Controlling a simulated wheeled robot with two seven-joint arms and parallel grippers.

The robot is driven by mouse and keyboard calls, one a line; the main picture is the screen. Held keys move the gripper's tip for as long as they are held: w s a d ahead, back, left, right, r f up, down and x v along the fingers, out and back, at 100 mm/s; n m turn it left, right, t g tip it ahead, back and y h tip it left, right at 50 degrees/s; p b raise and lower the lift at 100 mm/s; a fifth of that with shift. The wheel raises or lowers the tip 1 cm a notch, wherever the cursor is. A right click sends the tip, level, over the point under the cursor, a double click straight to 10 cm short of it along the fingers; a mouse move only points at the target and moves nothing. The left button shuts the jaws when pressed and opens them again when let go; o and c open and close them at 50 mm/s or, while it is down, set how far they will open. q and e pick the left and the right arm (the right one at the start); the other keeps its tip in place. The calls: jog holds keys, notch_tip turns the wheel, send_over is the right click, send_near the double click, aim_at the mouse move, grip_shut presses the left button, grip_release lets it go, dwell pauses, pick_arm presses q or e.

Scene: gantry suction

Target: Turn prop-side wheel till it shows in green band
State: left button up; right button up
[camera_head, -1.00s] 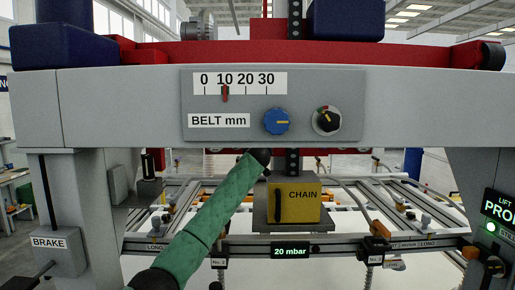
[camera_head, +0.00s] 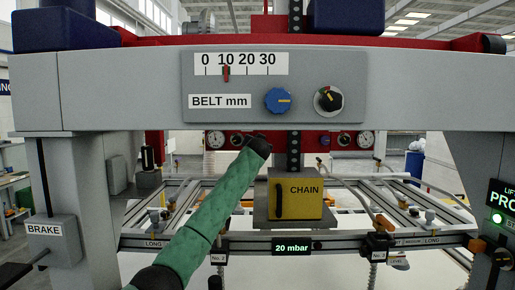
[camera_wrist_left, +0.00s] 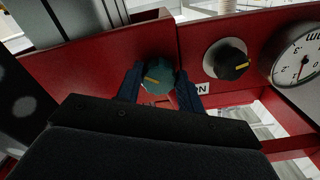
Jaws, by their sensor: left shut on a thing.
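In the left wrist view my left gripper (camera_wrist_left: 161,86) is shut on a round teal knob (camera_wrist_left: 158,70) with a yellow mark, one dark finger on each side of it. The knob sits on a red panel. No label on it is readable, so I cannot tell whether it is the prop-side wheel, and no green band shows around it. In the head view my green-sleeved left arm reaches up from the lower left; its gripper is hidden there. A screen at the right edge (camera_head: 502,197) reads "PRO", cut off. My right gripper is not in view.
Beside the held knob are a black knob (camera_wrist_left: 226,60) and a white dial gauge (camera_wrist_left: 298,55). The grey beam carries the belt scale (camera_head: 240,64), its red pointer near 10, a blue knob (camera_head: 278,101) and another black knob (camera_head: 328,99). A yellow CHAIN box (camera_head: 300,200) stands below.

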pick_arm(q)
jog(key=shift+m, duration=0.9)
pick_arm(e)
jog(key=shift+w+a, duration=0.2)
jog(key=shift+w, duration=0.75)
pick_arm(q)
jog(key=shift+b, duration=0.3)
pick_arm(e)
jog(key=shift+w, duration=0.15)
pick_arm(q)
jog(key=o, duration=1)
jog(key=shift+s+d+r, duration=0.1)
jog(key=shift+s, duration=0.05)
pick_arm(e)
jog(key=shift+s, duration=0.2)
